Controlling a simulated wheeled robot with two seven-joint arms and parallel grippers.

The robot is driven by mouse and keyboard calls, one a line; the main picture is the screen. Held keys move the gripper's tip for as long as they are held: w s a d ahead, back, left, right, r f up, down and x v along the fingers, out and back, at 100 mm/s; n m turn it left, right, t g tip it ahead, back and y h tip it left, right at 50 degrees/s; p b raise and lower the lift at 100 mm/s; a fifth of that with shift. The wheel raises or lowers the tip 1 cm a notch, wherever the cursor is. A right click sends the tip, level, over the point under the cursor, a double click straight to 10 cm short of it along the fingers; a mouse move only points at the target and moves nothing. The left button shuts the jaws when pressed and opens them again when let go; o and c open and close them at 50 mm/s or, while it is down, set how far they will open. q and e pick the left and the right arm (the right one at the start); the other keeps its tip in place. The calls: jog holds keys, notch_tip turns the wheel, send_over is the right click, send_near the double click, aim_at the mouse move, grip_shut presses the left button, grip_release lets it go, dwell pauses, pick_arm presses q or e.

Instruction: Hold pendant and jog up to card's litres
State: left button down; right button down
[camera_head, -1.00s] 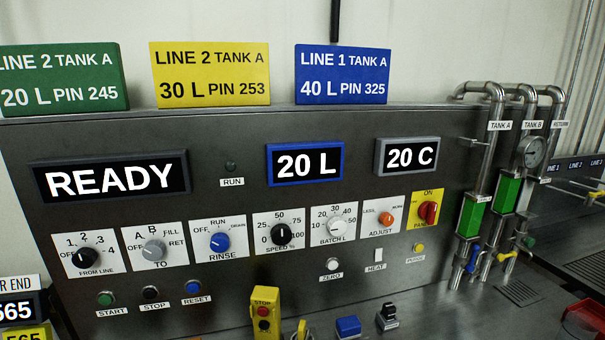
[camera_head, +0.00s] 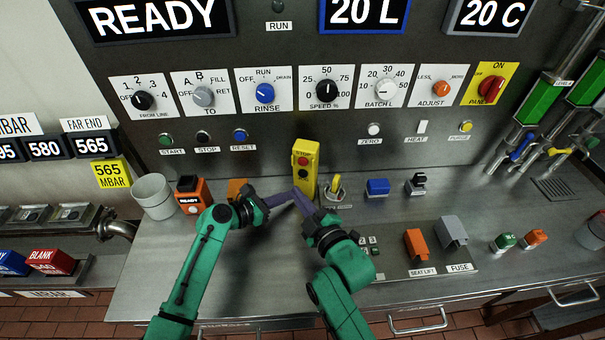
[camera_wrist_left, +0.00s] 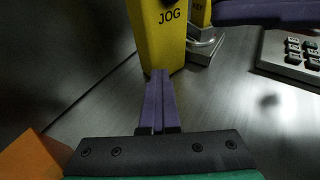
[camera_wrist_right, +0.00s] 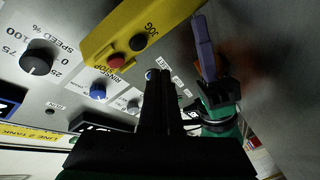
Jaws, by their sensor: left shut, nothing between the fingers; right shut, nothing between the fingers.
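The yellow pendant (camera_head: 306,168) stands on the bench against the panel, with a red STOP button and a black button below it. It also shows in the left wrist view (camera_wrist_left: 158,35), with JOG lettering, and in the right wrist view (camera_wrist_right: 130,40). My left gripper (camera_head: 291,197) is shut and empty, its tips close to the pendant's lower front. My right gripper (camera_head: 299,194) is shut and empty, close in front of the pendant. Whether either touches it I cannot tell. The litre display (camera_head: 364,12) reads 20 L. No litre card is in view now.
The READY display (camera_head: 155,15) is at upper left. A yellow key switch (camera_head: 335,188) and a blue block (camera_head: 377,187) stand right of the pendant. An orange READY device (camera_head: 192,195) and a grey cup (camera_head: 153,196) stand left. The front left bench is clear.

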aim_at(299, 175)
jog(key=shift+w+d, duration=0.25)
jog(key=shift+w, duration=0.4)
jog(key=shift+w+d, duration=0.25)
jog(key=shift+w, duration=0.4)
dwell(0.9)
jog(key=shift+w+d, duration=0.15)
jog(key=shift+w, duration=0.2)
jog(key=shift+w+d, duration=0.2)
jog(key=shift+w, duration=0.35)
dwell(0.7)
jog(key=shift+s, duration=0.1)
dwell(2.4)
jog(key=shift+s+a, duration=0.2)
jog(key=shift+s, duration=0.25)
jog(key=shift+s+a, duration=0.2)
jog(key=shift+s, duration=0.25)
jog(key=shift+s+a, duration=0.3)
jog(key=shift+s, duration=0.45)
jog(key=shift+s+a, duration=0.3)
jog(key=shift+s, duration=0.5)
jog(key=shift+s+a, duration=0.3)
jog(key=shift+s, duration=0.45)
